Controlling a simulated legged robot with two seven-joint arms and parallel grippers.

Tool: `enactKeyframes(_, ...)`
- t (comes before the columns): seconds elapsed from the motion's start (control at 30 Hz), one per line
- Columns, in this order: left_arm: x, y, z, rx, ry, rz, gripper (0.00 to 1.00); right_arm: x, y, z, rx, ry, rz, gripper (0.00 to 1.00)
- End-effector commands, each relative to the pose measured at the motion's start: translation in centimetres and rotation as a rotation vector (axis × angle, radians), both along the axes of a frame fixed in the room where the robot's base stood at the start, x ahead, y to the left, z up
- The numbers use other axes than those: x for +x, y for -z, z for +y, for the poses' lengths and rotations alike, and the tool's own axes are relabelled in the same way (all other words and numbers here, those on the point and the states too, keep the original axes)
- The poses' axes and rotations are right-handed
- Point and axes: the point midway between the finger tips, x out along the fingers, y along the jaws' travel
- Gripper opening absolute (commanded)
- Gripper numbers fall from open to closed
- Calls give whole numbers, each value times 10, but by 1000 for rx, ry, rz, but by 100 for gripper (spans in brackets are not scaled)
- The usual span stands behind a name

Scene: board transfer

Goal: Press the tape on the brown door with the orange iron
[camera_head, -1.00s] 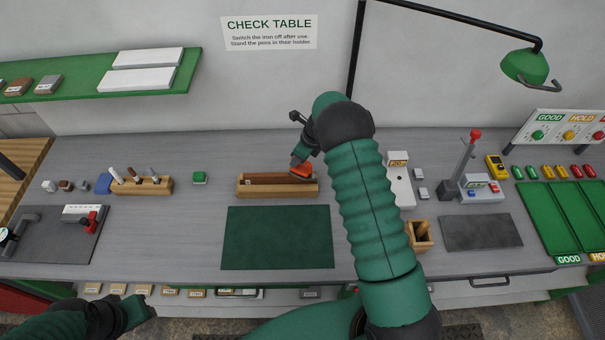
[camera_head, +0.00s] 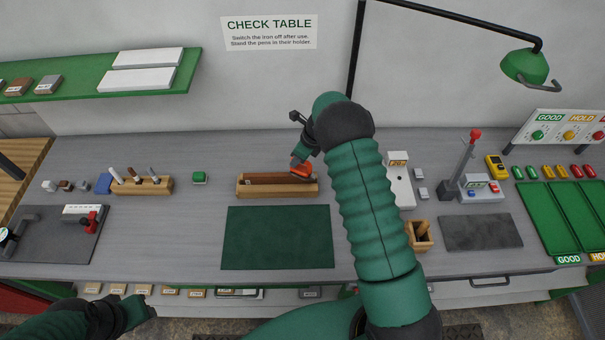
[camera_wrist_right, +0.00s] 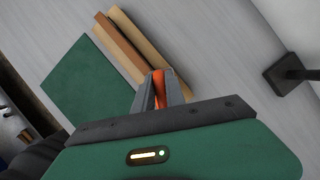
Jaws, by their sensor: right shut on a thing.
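The brown door (camera_head: 275,178) stands in a wooden holder (camera_head: 276,193) behind the green mat. It also shows in the right wrist view (camera_wrist_right: 119,47), beside the lighter wood of the holder. My right gripper (camera_head: 302,159) is shut on the orange iron (camera_head: 300,171), which is at the right end of the door. In the right wrist view the iron (camera_wrist_right: 158,85) shows between the fingers. I cannot tell whether the iron touches the door, and I cannot make out the tape. My left gripper (camera_head: 140,308) is low at the left, away from the table top; its fingers are unclear.
The green mat (camera_head: 277,238) is bare. A white device (camera_head: 399,184) and a wooden cup (camera_head: 419,236) stand right of my arm. The lamp post (camera_head: 355,60) rises behind.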

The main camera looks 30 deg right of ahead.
Motion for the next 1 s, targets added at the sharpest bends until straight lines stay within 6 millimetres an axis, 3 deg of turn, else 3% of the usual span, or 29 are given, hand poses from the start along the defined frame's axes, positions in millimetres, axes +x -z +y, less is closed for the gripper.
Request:
enactKeyframes(0.17,0,-7,0,0,0,0,36,-2,-5,1,2,-2,7,0)
enactKeyframes(0.73,0,-64,0,0,0,0,36,-1,-78,0,0,-1,-1,0)
enactKeyframes(1.0,0,-65,0,0,0,0,36,-1,-81,0,0,0,-1,0)
